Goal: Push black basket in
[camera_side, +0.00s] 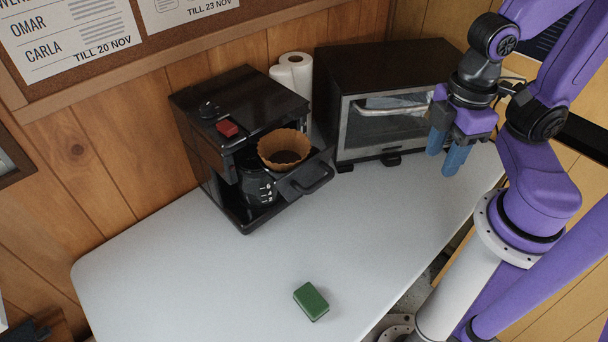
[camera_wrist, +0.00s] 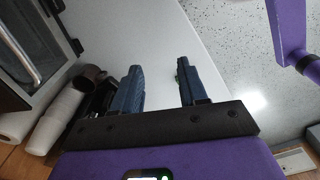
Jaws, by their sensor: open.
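The black basket (camera_side: 304,182) is a drawer-like filter holder with a loop handle, pulled out of the front of the black coffee maker (camera_side: 215,160). A brown fluted paper filter (camera_side: 284,149) sits in it. A dark glass jug (camera_side: 257,188) stands below it inside the machine. My gripper (camera_side: 445,158) hangs to the right, in front of the toaster oven, well apart from the basket. Its blue fingers are apart with nothing between them; they also show in the wrist view (camera_wrist: 160,88). The basket is not clear in the wrist view.
A green sponge (camera_side: 311,301) lies near the front edge of the white table (camera_side: 190,275). The tabletop before the machine is clear.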

